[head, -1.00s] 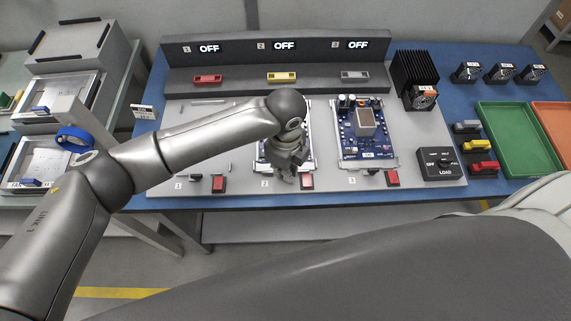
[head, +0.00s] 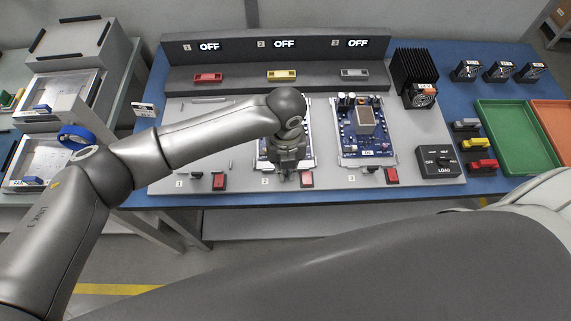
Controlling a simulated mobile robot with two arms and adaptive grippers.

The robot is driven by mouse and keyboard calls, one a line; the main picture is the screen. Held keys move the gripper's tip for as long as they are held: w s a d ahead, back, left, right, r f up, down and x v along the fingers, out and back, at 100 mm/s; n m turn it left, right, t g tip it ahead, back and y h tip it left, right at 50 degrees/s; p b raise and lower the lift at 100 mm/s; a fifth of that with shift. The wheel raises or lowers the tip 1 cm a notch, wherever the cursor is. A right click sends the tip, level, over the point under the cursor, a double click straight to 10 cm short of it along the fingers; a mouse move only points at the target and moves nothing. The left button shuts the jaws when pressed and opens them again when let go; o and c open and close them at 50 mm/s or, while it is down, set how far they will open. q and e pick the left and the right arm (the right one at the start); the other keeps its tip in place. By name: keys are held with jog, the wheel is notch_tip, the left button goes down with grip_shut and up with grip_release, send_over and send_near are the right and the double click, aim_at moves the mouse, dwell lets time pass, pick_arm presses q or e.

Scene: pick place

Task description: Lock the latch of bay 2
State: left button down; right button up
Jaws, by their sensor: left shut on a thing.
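Bay 2 is the middle bay of the grey fixture board (head: 237,180), marked by a small "2" label (head: 265,181). A blue circuit board (head: 263,152) sits in it, mostly covered by my arm. My left gripper (head: 284,174) points down at the front edge of bay 2, just left of the red button (head: 306,179). It is shut on the bay 2 latch, which its fingers hide, so I cannot tell how the latch is turned. My right gripper is not in view.
Bay 1's latch (head: 196,175) and bay 3's latch (head: 373,169) show at the front edge. Bay 3 holds another blue circuit board (head: 380,144). The displays above the three bays read OFF. A LOAD knob box (head: 440,165) and green tray (head: 520,140) lie to the right.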

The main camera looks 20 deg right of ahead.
pick_arm(q)
jog(key=shift+m, duration=0.6)
jog(key=c, duration=1.6)
grip_release()
notch_tip(320, 180, up, 12)
